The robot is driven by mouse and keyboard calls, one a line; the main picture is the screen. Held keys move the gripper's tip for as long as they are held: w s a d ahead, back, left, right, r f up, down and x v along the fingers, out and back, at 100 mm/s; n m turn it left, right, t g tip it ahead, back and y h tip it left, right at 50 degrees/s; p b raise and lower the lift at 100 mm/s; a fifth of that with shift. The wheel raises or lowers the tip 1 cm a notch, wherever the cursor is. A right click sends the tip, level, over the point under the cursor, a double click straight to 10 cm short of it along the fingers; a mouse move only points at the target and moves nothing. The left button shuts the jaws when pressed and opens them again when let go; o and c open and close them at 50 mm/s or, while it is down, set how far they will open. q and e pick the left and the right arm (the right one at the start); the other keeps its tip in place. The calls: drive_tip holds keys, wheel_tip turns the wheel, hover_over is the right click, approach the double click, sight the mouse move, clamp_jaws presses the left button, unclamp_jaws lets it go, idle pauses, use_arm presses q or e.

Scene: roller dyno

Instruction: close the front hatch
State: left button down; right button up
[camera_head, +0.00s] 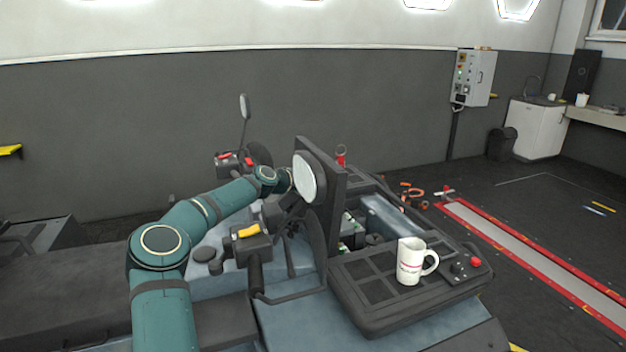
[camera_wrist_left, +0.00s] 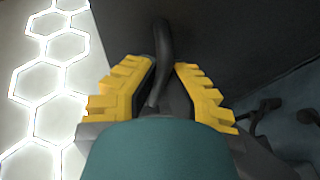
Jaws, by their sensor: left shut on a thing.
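The front hatch (camera_head: 333,195) is a dark panel standing upright, open, at the left edge of the compartment (camera_head: 375,215) in the head view. My left arm reaches to its near-left side, where a round mirror (camera_head: 308,178) largely hides the gripper. In the left wrist view, the yellow-padded fingers of my left gripper (camera_wrist_left: 166,72) are shut on a dark curved handle (camera_wrist_left: 161,42). The handle stands out from a broad dark surface (camera_wrist_left: 235,40), which appears to be the hatch. My right gripper is not in view.
A white mug (camera_head: 409,262) stands on the dark deck beside the open compartment, near a red button (camera_head: 475,262). A second mirror (camera_head: 244,106) rises on a stalk behind my left arm. A yellow switch (camera_head: 248,231) sits on the handlebar in front.

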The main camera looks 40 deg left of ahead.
use_arm(q)
drive_tip(key=w+p, duration=0.1)
drive_tip(key=w+d+p, duration=0.1)
drive_tip(key=w+g+p, duration=0.1)
drive_tip(key=shift+d+r+p, duration=0.35)
drive_tip(key=w+d+f, duration=0.1)
drive_tip(key=w+d, duration=0.1)
drive_tip(key=w, duration=0.3)
drive_tip(key=shift+w+d, duration=0.4)
drive_tip(key=c, duration=1)
unclamp_jaws()
drive_tip(key=shift+s, duration=0.15)
